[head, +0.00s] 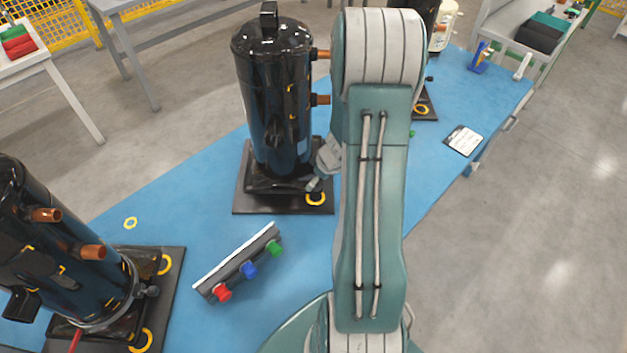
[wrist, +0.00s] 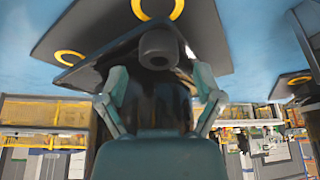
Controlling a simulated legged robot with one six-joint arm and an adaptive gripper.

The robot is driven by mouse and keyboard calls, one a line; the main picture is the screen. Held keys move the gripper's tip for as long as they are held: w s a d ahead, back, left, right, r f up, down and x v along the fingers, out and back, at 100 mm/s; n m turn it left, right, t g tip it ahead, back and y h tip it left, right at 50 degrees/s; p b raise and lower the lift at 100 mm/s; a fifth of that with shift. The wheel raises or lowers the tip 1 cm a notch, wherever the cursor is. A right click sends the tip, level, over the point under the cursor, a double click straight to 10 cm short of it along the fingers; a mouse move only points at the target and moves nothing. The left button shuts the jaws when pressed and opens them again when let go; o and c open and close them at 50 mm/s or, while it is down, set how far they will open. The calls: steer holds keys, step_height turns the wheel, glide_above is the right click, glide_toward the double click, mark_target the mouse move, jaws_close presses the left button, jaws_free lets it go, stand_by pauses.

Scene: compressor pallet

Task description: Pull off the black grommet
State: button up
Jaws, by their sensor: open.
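The black grommet (wrist: 158,48), a short dark cylinder with a round end, shows in the wrist view at the edge of the compressor's black foot. My gripper (wrist: 160,72) is open, with one finger on each side of the grommet and gaps visible on both sides. In the head view my gripper (head: 322,168) is partly hidden behind my arm, low beside the middle black compressor (head: 277,95). The grommet cannot be made out clearly there. The compressor stands upright on a dark base plate (head: 250,205) with a yellow ring (head: 316,199) at its front corner.
Another black compressor (head: 60,255) stands at the left on its own plate. A rack with red, blue and green knobs (head: 240,264) lies on the blue pallet (head: 185,220) between them. A white card (head: 463,140) lies at the right.

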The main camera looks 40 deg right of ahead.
steer(key=shift+x, duration=1.25)
jaws_close()
